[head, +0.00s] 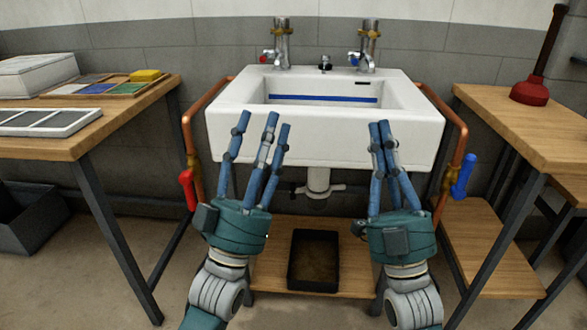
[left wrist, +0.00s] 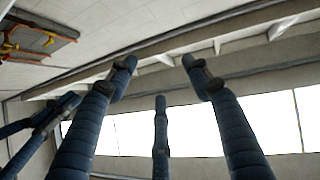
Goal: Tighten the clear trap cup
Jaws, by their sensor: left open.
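A pale trap fitting (head: 319,182) hangs under the white sink (head: 222,128), with short arms to either side. I cannot make out a clear cup apart from it; its lower part is small and indistinct. My left gripper (head: 264,122) is raised in front of the sink's left half, open and empty, with its fingers spread and pointing up. In the left wrist view the spread fingers (left wrist: 160,80) have nothing between them. My right gripper (head: 382,126) is raised in front of the sink's right half, its fingertips close together. Neither gripper is at the trap.
A dark open tray (head: 292,284) lies on the low wooden shelf (head: 270,277) below the sink. Copper pipes with a red lever (head: 188,190) and a blue lever (head: 463,176) flank the sink. Wooden benches (head: 135,108) stand on both sides; a plunger (head: 530,90) is on the right one.

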